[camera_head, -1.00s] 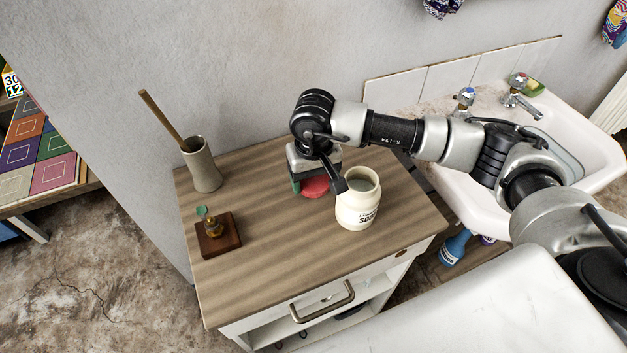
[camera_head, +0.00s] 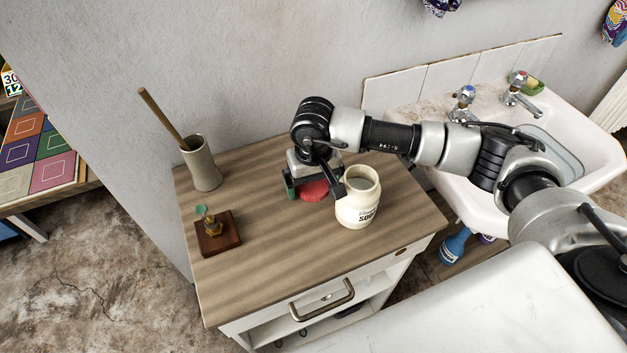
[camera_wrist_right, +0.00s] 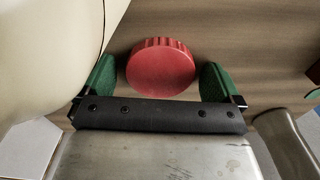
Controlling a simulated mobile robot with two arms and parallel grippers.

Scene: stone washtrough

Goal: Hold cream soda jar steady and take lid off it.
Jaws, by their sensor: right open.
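The cream soda jar (camera_head: 357,207) stands upright and open-mouthed near the right side of the wooden cabinet top. Its red lid (camera_head: 315,190) is off it, just to the jar's left at my right gripper. My right gripper (camera_head: 309,194) is low over the cabinet top beside the jar. In the right wrist view the red lid (camera_wrist_right: 161,67) lies between the green fingertips of the open gripper (camera_wrist_right: 160,85), with a gap on each side. The jar's pale wall (camera_wrist_right: 45,50) fills the upper left of that view. My left gripper does not show.
The wooden cabinet top (camera_head: 270,270) is clear at the front. A small brown block with a brass-and-green piece (camera_head: 217,236) and a grey holder with a stick (camera_head: 201,165) stand on the left. A white sink (camera_head: 480,205) is to the right.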

